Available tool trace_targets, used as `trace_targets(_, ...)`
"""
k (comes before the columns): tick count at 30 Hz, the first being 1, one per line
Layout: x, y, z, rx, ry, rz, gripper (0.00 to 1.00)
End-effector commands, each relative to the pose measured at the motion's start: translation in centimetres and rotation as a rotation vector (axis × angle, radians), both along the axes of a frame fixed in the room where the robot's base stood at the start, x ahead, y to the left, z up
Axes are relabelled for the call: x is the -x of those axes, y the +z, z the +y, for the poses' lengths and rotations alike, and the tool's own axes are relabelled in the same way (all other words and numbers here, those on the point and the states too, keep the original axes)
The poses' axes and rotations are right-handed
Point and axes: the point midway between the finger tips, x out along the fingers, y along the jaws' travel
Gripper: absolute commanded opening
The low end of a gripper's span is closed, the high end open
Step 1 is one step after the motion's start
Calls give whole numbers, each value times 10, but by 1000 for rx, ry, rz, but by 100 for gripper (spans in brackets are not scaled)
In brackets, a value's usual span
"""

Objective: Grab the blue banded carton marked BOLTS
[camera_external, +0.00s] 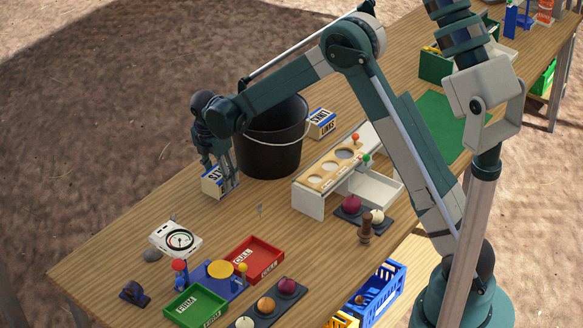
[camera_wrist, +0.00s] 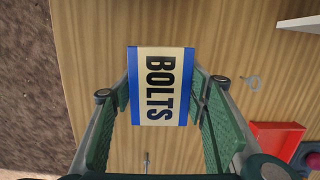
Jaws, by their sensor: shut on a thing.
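The blue-banded carton marked BOLTS (camera_wrist: 160,86) is cream with a blue band along each side, and its label faces my wrist camera. In the external view the carton (camera_external: 213,184) is near the table's far left edge, partly hidden by my fingers. My gripper (camera_external: 221,180) points down over it. In the wrist view my gripper (camera_wrist: 160,105) has one green ridged finger on each side of the carton, shut on it. I cannot tell whether the carton touches the table.
A black bucket (camera_external: 268,152) stands close right of the gripper. Behind it is a carton marked LINKS (camera_external: 320,124). A wooden-topped stand with holes (camera_external: 330,172) is right of the bucket. A dial scale (camera_external: 176,240) and red tray (camera_external: 257,260) lie nearer the front.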

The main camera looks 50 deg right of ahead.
Motion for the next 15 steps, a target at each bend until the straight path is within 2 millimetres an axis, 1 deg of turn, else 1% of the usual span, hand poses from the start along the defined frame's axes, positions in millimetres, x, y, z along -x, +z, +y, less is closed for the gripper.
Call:
trace_targets(1, 0, 9, 0, 0, 0, 0, 28)
trace_targets(3, 1, 20, 0, 0, 0, 0, 28)
trace_targets(9, 0, 48, 0, 0, 0, 0, 28)
trace_targets(15, 0, 63, 0, 0, 0, 0, 28)
